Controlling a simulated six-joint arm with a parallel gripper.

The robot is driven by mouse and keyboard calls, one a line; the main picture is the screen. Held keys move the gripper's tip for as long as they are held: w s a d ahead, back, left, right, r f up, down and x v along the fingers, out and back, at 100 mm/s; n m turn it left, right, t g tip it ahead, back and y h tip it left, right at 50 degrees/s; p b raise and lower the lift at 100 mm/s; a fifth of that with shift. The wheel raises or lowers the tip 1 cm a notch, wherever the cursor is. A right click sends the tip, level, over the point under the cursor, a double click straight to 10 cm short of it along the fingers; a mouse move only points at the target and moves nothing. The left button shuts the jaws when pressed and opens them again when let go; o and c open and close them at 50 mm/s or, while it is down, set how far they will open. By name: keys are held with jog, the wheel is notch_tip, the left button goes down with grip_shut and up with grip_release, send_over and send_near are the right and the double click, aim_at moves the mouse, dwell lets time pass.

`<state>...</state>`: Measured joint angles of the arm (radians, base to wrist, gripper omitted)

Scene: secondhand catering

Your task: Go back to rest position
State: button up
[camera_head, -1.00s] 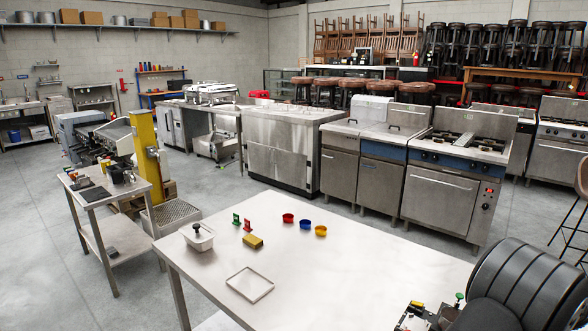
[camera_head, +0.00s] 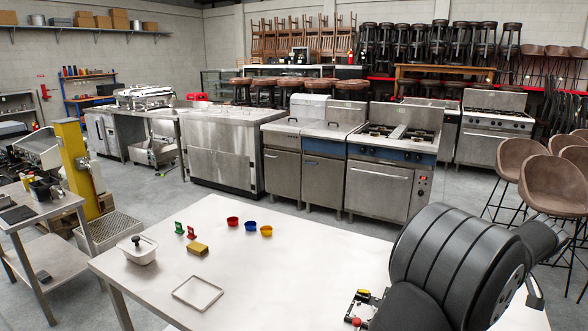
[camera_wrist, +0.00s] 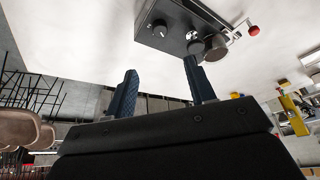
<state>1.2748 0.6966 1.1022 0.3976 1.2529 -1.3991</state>
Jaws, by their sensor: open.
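My gripper (camera_wrist: 160,82) shows in the wrist view with its two dark blue, ridged fingers apart and nothing between them. Past the fingers is a grey box with knobs (camera_wrist: 180,28) on the white table top, apart from the gripper. In the head view my black arm fills the lower right, over the right end of the white table (camera_head: 290,262). The fingers cannot be made out there.
Brown stools (camera_head: 550,185) stand at right. The table's middle is clear.

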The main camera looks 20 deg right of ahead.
jog(key=x, duration=1.5)
jog(key=shift+a+f, duration=0.1)
jog(key=shift+f, duration=0.3)
jog(key=m+h, duration=0.1)
jog(key=m, duration=0.4)
jog(key=shift+w+a+g+h, duration=0.15)
jog(key=shift+g+h, duration=0.15)
jog(key=shift+h, duration=0.1)
jog(key=shift+a+m+g+h, duration=0.1)
jog(key=shift+m+g+h, duration=0.2)
jog(key=shift+m, duration=0.75)
jog(key=shift+a+m+g+h, duration=0.15)
jog(key=shift+m+h, duration=0.25)
jog(key=shift+m, duration=0.65)
jog(key=shift+w+m+g+h, duration=0.1)
jog(key=shift+m+g+h, duration=0.2)
jog(key=shift+m, duration=0.75)
jog(key=shift+w+m+g+h, duration=0.1)
jog(key=shift+m+g+h, duration=0.2)
jog(key=shift+m, duration=0.75)
jog(key=shift+w+m+g, duration=0.1)
jog(key=shift+m+g, duration=0.65)
jog(key=shift+m, duration=1.15)
